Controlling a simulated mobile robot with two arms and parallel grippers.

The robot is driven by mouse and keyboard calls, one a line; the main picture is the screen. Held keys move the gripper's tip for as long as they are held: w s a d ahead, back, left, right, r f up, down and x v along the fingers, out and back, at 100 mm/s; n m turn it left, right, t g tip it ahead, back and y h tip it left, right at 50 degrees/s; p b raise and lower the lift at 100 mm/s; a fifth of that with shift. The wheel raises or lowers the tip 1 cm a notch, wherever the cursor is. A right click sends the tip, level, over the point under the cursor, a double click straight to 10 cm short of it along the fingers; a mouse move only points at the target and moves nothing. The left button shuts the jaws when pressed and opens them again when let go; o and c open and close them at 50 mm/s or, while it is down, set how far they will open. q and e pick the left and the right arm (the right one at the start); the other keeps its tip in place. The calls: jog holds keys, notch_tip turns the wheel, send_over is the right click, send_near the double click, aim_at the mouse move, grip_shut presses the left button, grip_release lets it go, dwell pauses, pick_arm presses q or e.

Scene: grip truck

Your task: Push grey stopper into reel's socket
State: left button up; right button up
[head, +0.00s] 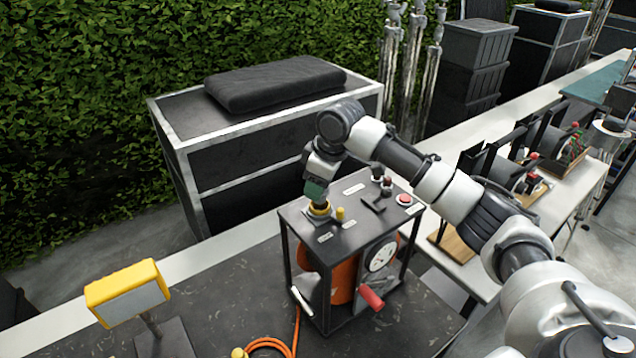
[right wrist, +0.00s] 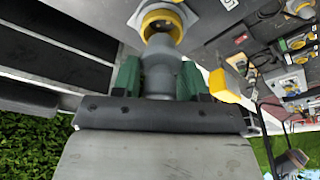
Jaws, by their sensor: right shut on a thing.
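The reel (head: 345,222) is a black box frame around an orange drum, standing on the dark table. Its socket, a yellow ring (head: 319,210) in the top panel, also shows in the right wrist view (right wrist: 150,20). My right gripper (head: 317,192) points down just above this ring. In the right wrist view its green-padded fingers are shut on the grey stopper (right wrist: 160,68). The stopper's far end lines up with the yellow ring and overlaps its opening; how deep it sits, I cannot tell. In the head view the gripper mostly hides the stopper. My left gripper is not in view.
A small yellow cap (head: 340,213) stands on the panel beside the socket. A red button (head: 405,198) and switches are farther right. A yellow lamp (head: 127,292) stands at the left, with an orange cable (head: 268,344) on the table. A black case (head: 270,145) is behind.

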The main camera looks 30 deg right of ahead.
jog(key=shift+f, duration=1.65)
